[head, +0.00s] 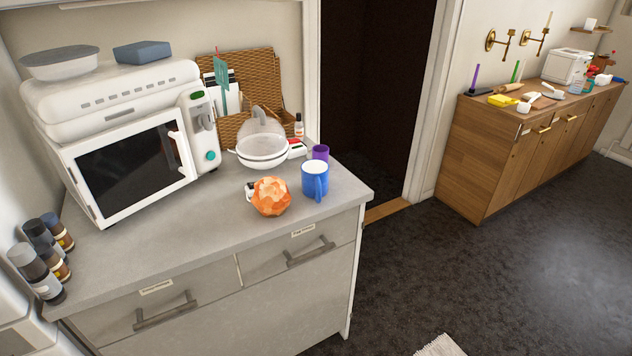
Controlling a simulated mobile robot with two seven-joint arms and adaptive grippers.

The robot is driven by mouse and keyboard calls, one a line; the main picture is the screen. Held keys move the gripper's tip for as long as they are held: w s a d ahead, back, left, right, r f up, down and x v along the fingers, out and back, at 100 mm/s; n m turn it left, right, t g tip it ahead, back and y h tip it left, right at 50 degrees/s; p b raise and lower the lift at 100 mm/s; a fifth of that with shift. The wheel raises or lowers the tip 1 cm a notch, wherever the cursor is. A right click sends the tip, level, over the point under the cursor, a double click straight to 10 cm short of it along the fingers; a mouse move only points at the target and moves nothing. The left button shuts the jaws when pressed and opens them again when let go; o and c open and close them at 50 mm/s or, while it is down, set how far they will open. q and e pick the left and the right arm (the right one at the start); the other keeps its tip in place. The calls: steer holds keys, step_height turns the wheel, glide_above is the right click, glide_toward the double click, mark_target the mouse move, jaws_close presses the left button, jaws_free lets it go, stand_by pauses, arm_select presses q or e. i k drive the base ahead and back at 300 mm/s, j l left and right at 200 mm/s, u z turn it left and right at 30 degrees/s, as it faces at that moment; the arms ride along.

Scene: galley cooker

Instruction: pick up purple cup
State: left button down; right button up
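The purple cup (320,153) stands on the grey countertop (215,228), near its right end. It is small, and its lower part is hidden behind the blue mug (315,180) in front of it. A white bowl or colander (262,152) is to its left, apart from it or nearly so; I cannot tell the gap exactly. Neither of my grippers shows in the head view.
An orange faceted object (271,196) sits left of the blue mug. A white microwave (130,165) and a wicker basket (240,80) stand behind. Several bottles (40,255) crowd the left end. The front middle of the counter is clear. A wooden sideboard (480,150) stands far right.

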mark_target(320, 157)
steer(key=l+u, duration=0.15)
steer(key=u, duration=0.25)
steer(key=i+l+u, duration=0.15)
steer(key=u, duration=0.3)
steer(key=l+u, duration=0.25)
steer(key=l, duration=0.2)
steer(key=i+l+u, duration=0.1)
steer(key=l+u, duration=0.15)
steer(key=l, duration=0.25)
steer(key=l+u, duration=0.15)
steer(key=l, duration=0.8)
